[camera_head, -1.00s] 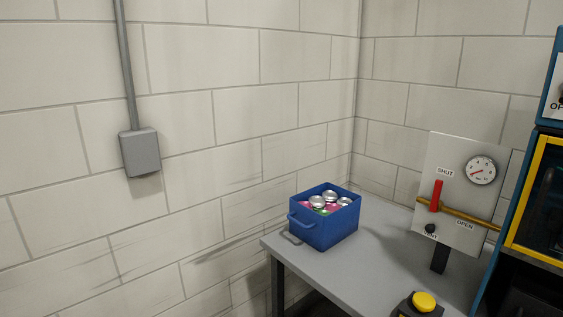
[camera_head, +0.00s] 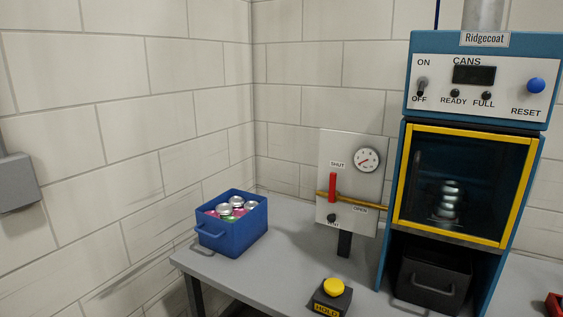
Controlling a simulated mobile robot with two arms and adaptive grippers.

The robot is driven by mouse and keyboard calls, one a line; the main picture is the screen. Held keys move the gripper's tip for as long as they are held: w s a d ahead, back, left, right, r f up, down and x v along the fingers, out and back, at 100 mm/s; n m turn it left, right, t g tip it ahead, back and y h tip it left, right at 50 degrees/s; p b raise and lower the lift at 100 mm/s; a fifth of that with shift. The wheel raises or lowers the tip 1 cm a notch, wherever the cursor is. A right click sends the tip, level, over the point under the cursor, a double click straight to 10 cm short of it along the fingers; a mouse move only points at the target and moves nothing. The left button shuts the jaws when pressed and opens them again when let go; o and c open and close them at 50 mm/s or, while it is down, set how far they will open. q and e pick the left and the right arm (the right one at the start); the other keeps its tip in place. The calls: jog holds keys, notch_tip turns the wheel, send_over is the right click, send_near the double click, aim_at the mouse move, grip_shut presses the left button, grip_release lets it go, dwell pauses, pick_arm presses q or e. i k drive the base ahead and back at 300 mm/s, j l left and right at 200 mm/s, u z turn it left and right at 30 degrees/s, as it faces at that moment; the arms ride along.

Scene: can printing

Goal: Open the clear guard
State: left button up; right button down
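The clear guard (camera_head: 425,185) is a see-through panel in a yellow frame on the front of the blue Ridgecoat machine (camera_head: 477,125), in the right part of the head view. It looks shut over the opening. Silver cans (camera_head: 449,198) show stacked behind it. A dark handle or hinge part cannot be made out clearly on the frame. Neither of my grippers is in view.
A blue crate (camera_head: 233,243) of cans stands at the table's left. Right of it are a valve panel (camera_head: 352,180) with a red lever and a yellow-topped button box (camera_head: 333,293). A dark bin (camera_head: 436,275) sits under the guard. The grey table (camera_head: 285,245) is clear between them.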

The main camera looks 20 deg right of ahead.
aim_at(533, 143)
jog(key=z, duration=1.55)
